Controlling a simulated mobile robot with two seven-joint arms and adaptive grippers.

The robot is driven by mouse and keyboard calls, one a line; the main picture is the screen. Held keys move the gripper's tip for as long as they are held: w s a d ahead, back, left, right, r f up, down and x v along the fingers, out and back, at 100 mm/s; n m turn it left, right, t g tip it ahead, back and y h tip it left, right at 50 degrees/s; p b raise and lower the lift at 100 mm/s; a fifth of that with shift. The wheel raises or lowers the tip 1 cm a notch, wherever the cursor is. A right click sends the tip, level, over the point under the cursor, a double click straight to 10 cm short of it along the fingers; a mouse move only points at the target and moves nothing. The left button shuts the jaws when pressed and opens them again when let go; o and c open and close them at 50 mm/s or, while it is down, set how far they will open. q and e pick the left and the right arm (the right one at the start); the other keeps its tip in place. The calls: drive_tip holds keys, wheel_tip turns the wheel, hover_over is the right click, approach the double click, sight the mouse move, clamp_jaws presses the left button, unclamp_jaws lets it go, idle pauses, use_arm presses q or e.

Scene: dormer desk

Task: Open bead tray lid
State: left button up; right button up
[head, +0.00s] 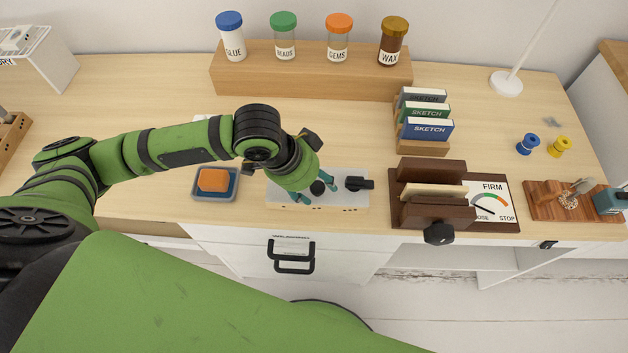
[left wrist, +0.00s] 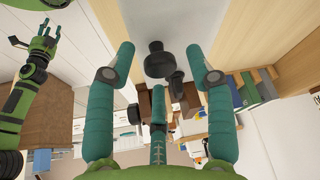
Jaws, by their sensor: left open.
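The bead tray appears to be the pale flat box (head: 345,201) near the desk's front edge, though no label shows on it. A black handle (head: 357,183) stands on its right part, and a dark round knob (head: 318,187) shows between my fingers. My left gripper (head: 318,191) is open above the box, teal fingers pointing down, left of the handle. In the left wrist view a black knobbed piece (left wrist: 157,62) lies between the spread fingers, apart from them. The arm hides part of the box. My right gripper (left wrist: 42,40) shows small in the left wrist view.
An orange block in a blue tray (head: 213,181) lies left of the box. A dark brown wooden stand (head: 432,213) with a black knob is close on the right, beside a dial card (head: 490,202). A sketch-box rack (head: 423,147) and a jar shelf (head: 310,80) stand behind.

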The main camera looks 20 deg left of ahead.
use_arm(q)
clamp_jaws()
